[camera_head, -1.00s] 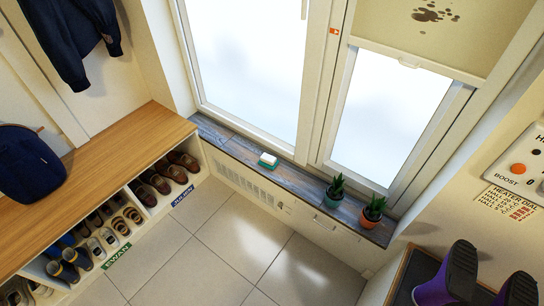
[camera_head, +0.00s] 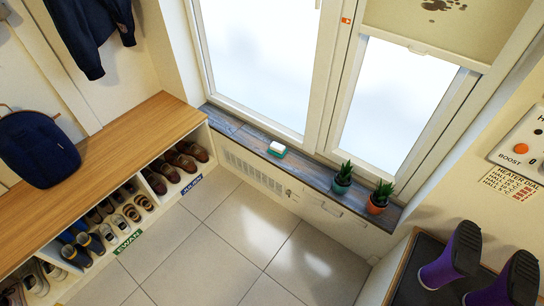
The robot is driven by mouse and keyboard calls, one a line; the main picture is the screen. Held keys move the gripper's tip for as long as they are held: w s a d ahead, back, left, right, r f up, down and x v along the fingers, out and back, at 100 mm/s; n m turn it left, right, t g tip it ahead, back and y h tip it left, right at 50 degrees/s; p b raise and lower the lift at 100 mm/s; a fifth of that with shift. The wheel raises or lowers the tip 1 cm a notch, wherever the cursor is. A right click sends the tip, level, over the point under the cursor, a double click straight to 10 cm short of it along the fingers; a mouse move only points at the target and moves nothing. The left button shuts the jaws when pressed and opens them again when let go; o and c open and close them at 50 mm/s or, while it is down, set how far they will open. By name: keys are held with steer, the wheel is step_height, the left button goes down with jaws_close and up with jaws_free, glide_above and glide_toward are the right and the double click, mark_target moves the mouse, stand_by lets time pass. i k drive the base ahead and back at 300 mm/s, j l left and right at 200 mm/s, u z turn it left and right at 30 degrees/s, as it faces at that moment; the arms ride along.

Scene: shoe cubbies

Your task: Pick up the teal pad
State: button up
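The teal pad (camera_head: 277,151) is a small block with a white upper part. It lies on the dark wooden window sill (camera_head: 312,170), below the left window pane and above the vented white panel. Nothing touches it in the head view. My gripper and arm are not in view.
Two potted succulents, one in a teal pot (camera_head: 341,184) and one in an orange pot (camera_head: 377,205), stand on the sill to the right. A wooden bench (camera_head: 110,150) with shoe cubbies is on the left. The tiled floor (camera_head: 240,235) is clear.

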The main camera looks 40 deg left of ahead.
mark_target(278, 151)
steer(key=k+u, duration=0.25)
steer(key=u, duration=0.2)
steer(key=k+j+u, duration=0.1)
steer(key=u, duration=0.3)
steer(key=i+u, duration=0.55)
steer(key=u, duration=0.25)
steer(key=i+l+u, duration=0.15)
steer(key=i+u, duration=0.25)
steer(key=i+l, duration=1.55)
steer(key=i, duration=0.25)
